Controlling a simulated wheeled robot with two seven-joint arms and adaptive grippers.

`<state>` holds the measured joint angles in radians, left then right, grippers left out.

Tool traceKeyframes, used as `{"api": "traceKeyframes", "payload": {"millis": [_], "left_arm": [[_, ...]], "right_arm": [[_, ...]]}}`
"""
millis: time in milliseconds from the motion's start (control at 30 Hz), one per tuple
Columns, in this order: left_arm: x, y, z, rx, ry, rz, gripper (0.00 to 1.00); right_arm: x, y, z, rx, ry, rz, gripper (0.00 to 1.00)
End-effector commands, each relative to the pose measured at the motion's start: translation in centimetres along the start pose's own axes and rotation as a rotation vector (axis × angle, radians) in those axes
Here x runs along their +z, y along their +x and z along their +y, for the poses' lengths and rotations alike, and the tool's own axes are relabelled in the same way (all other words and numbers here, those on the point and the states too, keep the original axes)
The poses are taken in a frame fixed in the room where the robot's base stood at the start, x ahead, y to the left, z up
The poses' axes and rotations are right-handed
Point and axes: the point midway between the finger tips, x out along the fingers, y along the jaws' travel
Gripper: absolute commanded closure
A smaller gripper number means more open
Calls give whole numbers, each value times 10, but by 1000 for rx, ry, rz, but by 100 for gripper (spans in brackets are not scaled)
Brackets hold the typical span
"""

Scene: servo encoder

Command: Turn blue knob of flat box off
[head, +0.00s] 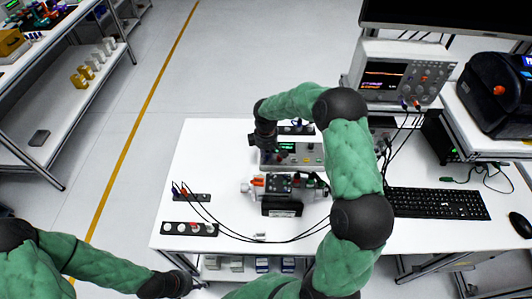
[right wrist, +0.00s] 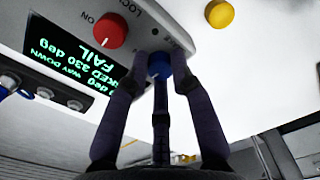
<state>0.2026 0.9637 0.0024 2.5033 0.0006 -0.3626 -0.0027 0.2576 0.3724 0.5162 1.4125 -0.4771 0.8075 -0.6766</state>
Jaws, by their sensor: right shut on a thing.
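The flat box (head: 312,159) stands near the back of the white table, with a small green-lit screen (head: 287,146). In the right wrist view its pale panel (right wrist: 140,12) is upside down, and the blue knob (right wrist: 159,63) sits near its edge. The red knob (right wrist: 110,30) is marked ON. The screen (right wrist: 70,50) reads FAIL in green. My left gripper (head: 182,283) is low at the table's front left; its fingers are unclear.
A servo rig (head: 285,186) stands in front of the box. Black cables cross the table front. An oscilloscope (head: 400,75) and keyboard (head: 437,203) are at the right. A yellow knob (right wrist: 219,13) shows in the wrist view.

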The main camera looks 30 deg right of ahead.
Motion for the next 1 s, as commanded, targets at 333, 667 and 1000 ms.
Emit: {"api": "traceKeyframes", "payload": {"millis": [333,667,1000], "left_arm": [[0,-4,1,0,0,0,60],[0,-4,1,0,0,0,60],[0,-4,1,0,0,0,60]], "right_arm": [[-1,-1,1,3,-75,4,100],[-2,-1,1,3,-79,4,100],[-1,0,0,2,-78,2,52]]}}
